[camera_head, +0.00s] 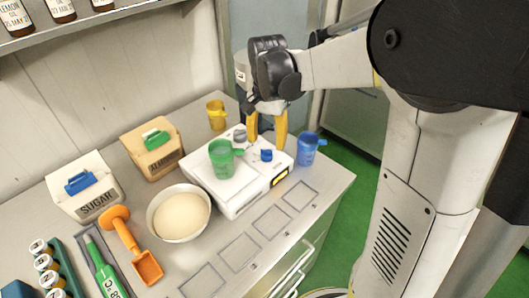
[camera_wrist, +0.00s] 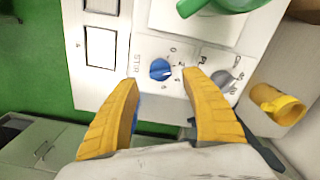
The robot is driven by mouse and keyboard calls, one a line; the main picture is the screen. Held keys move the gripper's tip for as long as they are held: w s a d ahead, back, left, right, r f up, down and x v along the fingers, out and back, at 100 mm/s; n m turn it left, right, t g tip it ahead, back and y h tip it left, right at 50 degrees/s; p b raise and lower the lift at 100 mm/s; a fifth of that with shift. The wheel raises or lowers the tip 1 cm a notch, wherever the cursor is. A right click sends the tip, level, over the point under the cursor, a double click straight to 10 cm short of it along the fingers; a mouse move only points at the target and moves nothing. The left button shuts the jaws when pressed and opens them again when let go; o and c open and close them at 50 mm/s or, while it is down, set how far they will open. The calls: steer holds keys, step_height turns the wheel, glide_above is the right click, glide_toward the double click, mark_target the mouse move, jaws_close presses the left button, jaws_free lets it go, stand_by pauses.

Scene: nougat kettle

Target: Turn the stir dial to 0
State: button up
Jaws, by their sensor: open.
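The stir dial is a blue knob (camera_wrist: 160,70) on the white machine (camera_head: 245,190); it also shows in the head view (camera_head: 266,155). In the wrist view the word STIR is printed to its left and small numbers above and to its right. Its exact setting is too small to read. My gripper (camera_head: 266,128) is open and empty, with yellow fingers pointing down near the dial. In the wrist view the dial lies between and slightly beyond the fingertips (camera_wrist: 160,80), with no clear contact. A grey knob (camera_wrist: 224,80) sits right of the dial.
A green cup (camera_head: 222,160) stands on the machine. A blue cup (camera_head: 308,148) is close right of it, a yellow cup (camera_head: 216,115) behind. The front counter squares are clear.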

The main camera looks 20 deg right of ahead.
mark_target(267, 150)
step_height(267, 150, down, 5)
steer(key=shift+r+b, duration=0.1)
steer(key=shift+b, duration=0.6)
steer(key=shift+c, duration=0.5)
jaws_close()
steer(key=n+p, duration=0.1)
steer(key=n, duration=0.3)
steer(key=shift+n+p, duration=0.55)
steer(key=shift+n, duration=1.95)
